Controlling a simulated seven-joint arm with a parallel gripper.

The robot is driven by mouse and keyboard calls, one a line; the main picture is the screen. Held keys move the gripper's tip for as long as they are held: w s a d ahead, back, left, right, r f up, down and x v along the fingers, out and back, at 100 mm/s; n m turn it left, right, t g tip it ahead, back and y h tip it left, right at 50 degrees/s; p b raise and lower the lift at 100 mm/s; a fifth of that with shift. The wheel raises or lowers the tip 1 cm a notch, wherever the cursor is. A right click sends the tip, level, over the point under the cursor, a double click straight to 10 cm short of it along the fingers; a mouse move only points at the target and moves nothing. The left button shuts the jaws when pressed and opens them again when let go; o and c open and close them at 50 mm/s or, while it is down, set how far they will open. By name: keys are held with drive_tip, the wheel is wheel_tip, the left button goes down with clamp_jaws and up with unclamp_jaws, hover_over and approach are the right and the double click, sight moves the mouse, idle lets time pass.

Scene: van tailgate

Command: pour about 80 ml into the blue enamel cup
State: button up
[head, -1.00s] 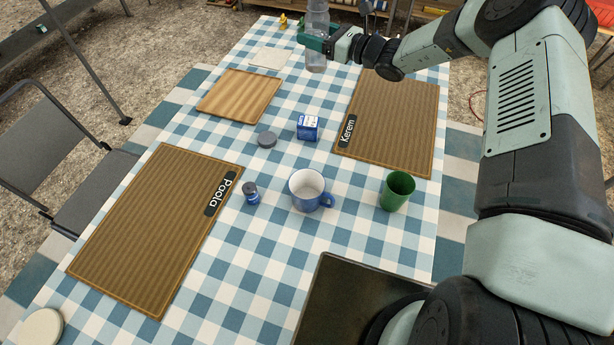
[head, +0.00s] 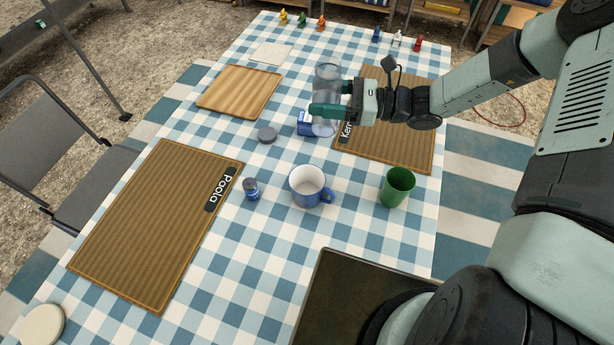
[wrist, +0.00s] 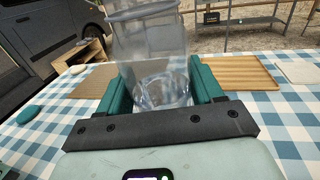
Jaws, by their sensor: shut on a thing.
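The blue enamel cup (head: 307,187) stands upright on the checkered tablecloth, with a white inside that looks empty and its handle to the right. My gripper (head: 328,109) is shut on a clear bottle (head: 327,76), which it holds upright above the table, beyond the cup in the head view. In the wrist view the clear bottle (wrist: 155,60) sits between the teal fingers (wrist: 158,85), with clear liquid low inside.
A green cup (head: 397,187) stands right of the blue cup. Placemats (head: 160,225) and a wooden board (head: 239,92) lie around. Small coloured figures (head: 302,21) stand at the far edge.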

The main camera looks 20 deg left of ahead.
drive_tip(key=s+d+r+n+g+h, duration=0.1)
drive_tip(key=s+d+r+n+g, duration=0.2)
drive_tip(key=s, duration=0.7)
drive_tip(key=s+d+r+n+g+h, duration=0.1)
drive_tip(key=s+d+g+h, duration=0.15)
drive_tip(key=s+d, duration=0.55)
wheel_tip(320, 180, down, 10)
drive_tip(key=s+a, duration=0.2)
drive_tip(key=shift+s+a+f+g+y, duration=0.2)
drive_tip(key=shift+g+y, duration=0.25)
drive_tip(key=shift+m, duration=0.3)
drive_tip(key=shift+w+a+f+m+g+h, duration=0.1)
drive_tip(key=shift+f+m+h, duration=0.45)
drive_tip(key=shift+m, duration=1.35)
drive_tip(key=shift+w+a+f+m+g+h, duration=0.1)
drive_tip(key=shift+f+m+h, duration=0.45)
drive_tip(key=shift+m, duration=1.35)
drive_tip(key=shift+f+m+g+h, duration=0.1)
drive_tip(key=shift+f+m+h, duration=0.15)
drive_tip(key=shift+m+h, duration=1.1)
drive_tip(key=shift+w+a+f+m+y, duration=0.1)
drive_tip(key=shift+w+a+m+y, duration=0.1)
drive_tip(key=shift+m, duration=0.45)
drive_tip(key=shift+w+a+m+y, duration=0.1)
drive_tip(key=shift+w+a+m, duration=0.1)
drive_tip(key=shift+m, duration=0.4)
drive_tip(key=shift+w+a+r+m+g, duration=0.15)
drive_tip(key=shift+r+m+g, duration=0.25)
drive_tip(key=shift+r+m, duration=0.45)
